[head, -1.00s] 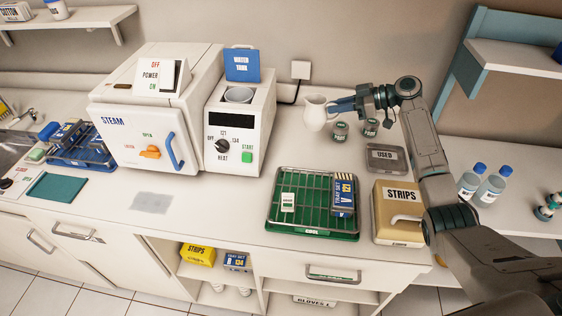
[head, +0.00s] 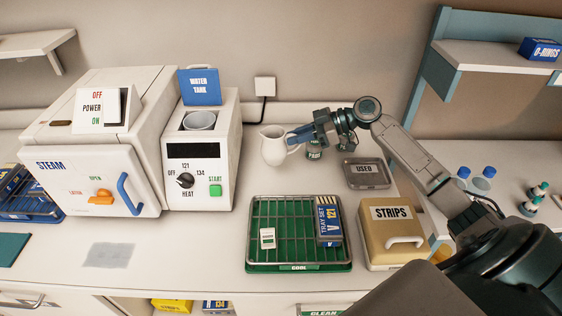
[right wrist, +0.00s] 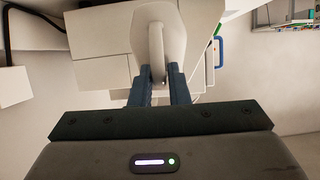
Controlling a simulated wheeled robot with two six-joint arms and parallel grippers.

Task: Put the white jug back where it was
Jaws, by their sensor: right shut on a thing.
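The white jug (head: 273,147) is upright at the back of the counter, just right of the steam machine's control unit. My right gripper (head: 294,137) reaches it from the right and is shut on its handle. In the right wrist view the two fingers (right wrist: 160,88) close on the white handle (right wrist: 156,45). I cannot tell whether the jug's base touches the counter. My left gripper does not show in either view.
A control unit with an open water tank (head: 200,121) stands left of the jug. A green rack (head: 285,262) with a blue box, a grey USED tray (head: 367,185) and a STRIPS box (head: 385,255) are in front.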

